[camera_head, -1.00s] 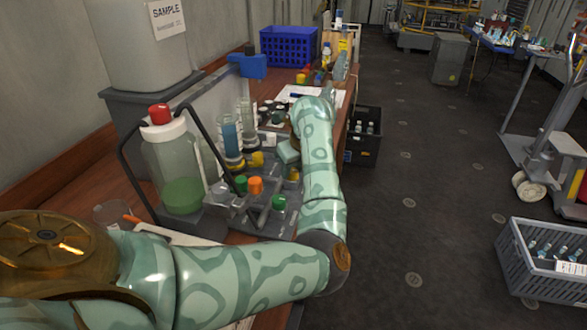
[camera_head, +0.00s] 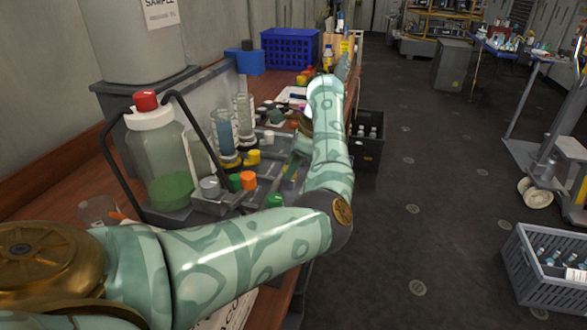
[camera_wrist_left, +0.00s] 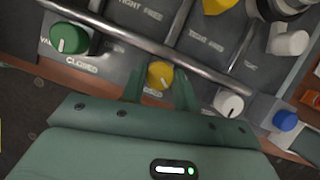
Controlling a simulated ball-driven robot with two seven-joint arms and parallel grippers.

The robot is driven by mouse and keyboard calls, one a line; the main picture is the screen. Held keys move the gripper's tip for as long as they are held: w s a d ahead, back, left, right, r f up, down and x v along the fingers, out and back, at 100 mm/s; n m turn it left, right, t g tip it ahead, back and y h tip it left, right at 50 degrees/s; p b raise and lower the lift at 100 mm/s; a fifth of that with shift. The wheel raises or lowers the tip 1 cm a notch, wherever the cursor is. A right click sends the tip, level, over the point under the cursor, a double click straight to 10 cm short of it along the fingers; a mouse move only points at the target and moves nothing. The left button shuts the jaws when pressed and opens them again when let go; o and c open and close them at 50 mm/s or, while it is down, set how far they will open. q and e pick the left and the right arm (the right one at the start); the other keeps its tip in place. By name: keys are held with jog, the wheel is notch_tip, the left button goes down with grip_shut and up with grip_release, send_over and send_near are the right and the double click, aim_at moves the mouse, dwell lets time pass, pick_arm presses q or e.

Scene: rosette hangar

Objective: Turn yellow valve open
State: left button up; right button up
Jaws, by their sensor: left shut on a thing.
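In the left wrist view the yellow valve (camera_wrist_left: 160,73) is a round knob with a pale mark on its lower side. It sits on a grey panel, below a metal rail. My left gripper (camera_wrist_left: 161,80) has one finger on each side of this knob and is shut on it. In the head view my left gripper (camera_head: 298,150) is over the right side of the valve rack (camera_head: 225,203), partly hidden by my own forearm. I cannot make out the held knob there. My right gripper is not in view.
A green knob (camera_wrist_left: 69,37) above the word CLOSED, a white knob (camera_wrist_left: 228,103) and a blue knob (camera_wrist_left: 285,120) are near the held one. A red-capped bottle (camera_head: 160,160) with green liquid stands left of the rack.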

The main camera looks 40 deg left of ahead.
pick_arm(q)
jog(key=n+h+b, duration=0.1)
jog(key=n, duration=0.2)
jog(key=shift+w+a+n+g, duration=0.1)
jog(key=shift+n+g, duration=0.2)
jog(key=shift+g, duration=0.1)
jog(key=shift+n+h+b, duration=0.45)
jog(key=shift+n+h, duration=0.25)
jog(key=shift+n, duration=0.8)
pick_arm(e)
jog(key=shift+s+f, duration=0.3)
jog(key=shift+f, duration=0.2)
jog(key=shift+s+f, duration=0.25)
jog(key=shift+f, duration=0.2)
pick_arm(q)
jog(key=o, duration=1)
jog(key=v, duration=0.7)
jog(key=shift+w+r+p, duration=0.15)
jog(key=shift+w+p, duration=0.15)
jog(key=shift+p, duration=0.05)
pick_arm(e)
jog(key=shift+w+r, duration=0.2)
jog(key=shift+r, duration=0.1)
